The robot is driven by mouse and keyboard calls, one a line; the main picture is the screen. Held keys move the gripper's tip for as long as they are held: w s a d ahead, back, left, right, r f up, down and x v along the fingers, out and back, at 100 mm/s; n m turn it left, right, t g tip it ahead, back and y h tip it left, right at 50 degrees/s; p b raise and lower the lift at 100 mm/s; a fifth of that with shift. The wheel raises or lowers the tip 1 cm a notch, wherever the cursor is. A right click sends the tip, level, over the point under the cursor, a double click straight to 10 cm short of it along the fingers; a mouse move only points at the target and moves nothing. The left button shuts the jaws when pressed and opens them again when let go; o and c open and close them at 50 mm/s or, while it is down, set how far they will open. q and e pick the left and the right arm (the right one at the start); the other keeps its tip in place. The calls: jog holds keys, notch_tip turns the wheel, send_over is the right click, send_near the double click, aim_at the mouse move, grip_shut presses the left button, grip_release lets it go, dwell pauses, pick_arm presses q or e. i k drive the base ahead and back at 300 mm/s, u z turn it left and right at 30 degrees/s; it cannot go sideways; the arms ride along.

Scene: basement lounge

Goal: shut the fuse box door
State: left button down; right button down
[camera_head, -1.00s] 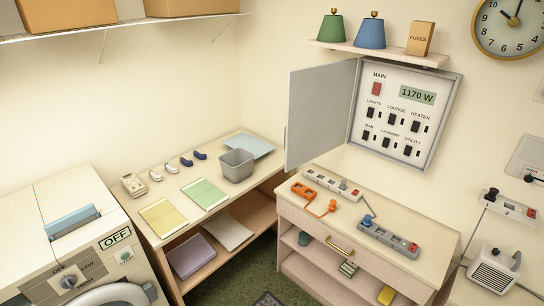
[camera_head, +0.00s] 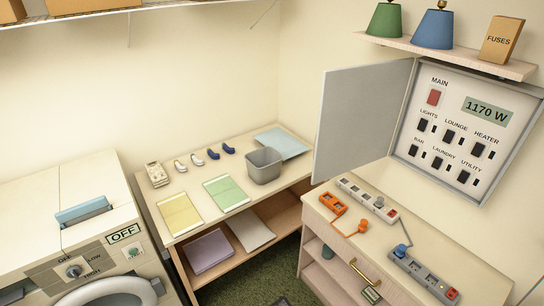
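The fuse box (camera_head: 403,155) hangs on the right wall above the wooden cabinet. Its grey door (camera_head: 362,118) stands wide open, swung out to the left from the box's left edge. The panel inside is uncovered, with a red main switch (camera_head: 434,97), several dark switches and a display (camera_head: 487,110) reading 1170 W. The free edge of the door is at its left side, above the gap between the worktop and the cabinet. Neither of my grippers is in view.
A shelf (camera_head: 450,57) with two lampshades and a fuses carton sits just above the box. The cabinet top (camera_head: 375,236) below the door holds power strips and an orange cord. A worktop (camera_head: 160,208) with a grey bin (camera_head: 264,166) and a washer (camera_head: 30,215) stand to the left.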

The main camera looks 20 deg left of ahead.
aim_at(360, 105)
jog(key=u, duration=0.1)
jog(key=i, duration=1)
jog(key=z, duration=0.3)
